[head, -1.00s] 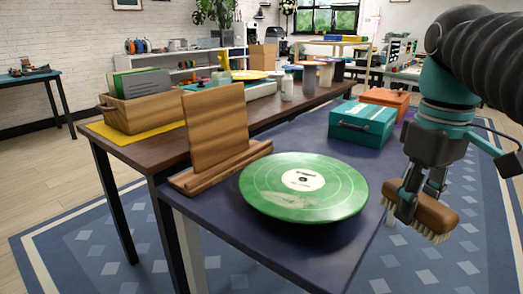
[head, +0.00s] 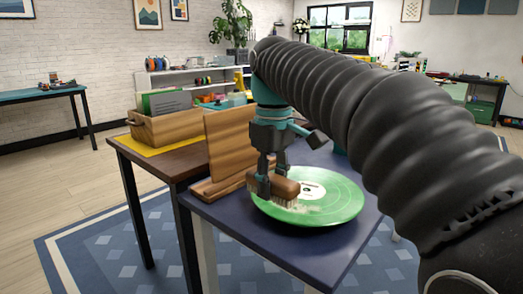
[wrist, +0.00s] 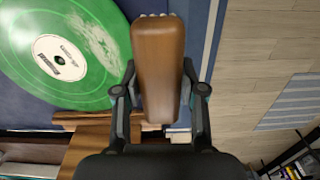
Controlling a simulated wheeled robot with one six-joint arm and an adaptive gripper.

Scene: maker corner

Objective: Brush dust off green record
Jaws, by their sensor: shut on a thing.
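The green record (head: 340,205) with a white label lies flat on the dark blue table; it also shows at the left of the wrist view (wrist: 25,75). A pale dust patch (wrist: 95,40) marks its surface between the label and the rim near the brush. My gripper (head: 270,180) is shut on the brown wooden brush (head: 287,187), bristles down. The brush is at the record's left rim in the head view. In the wrist view the brush (wrist: 160,60) is just right of the record. I cannot tell whether the bristles touch it.
A wooden stand (head: 228,150) with an upright board is close behind and left of the brush. A wooden crate (head: 165,127) sits on a yellow mat on the brown table. My arm covers much of the right side. The blue table's front (head: 285,250) is clear.

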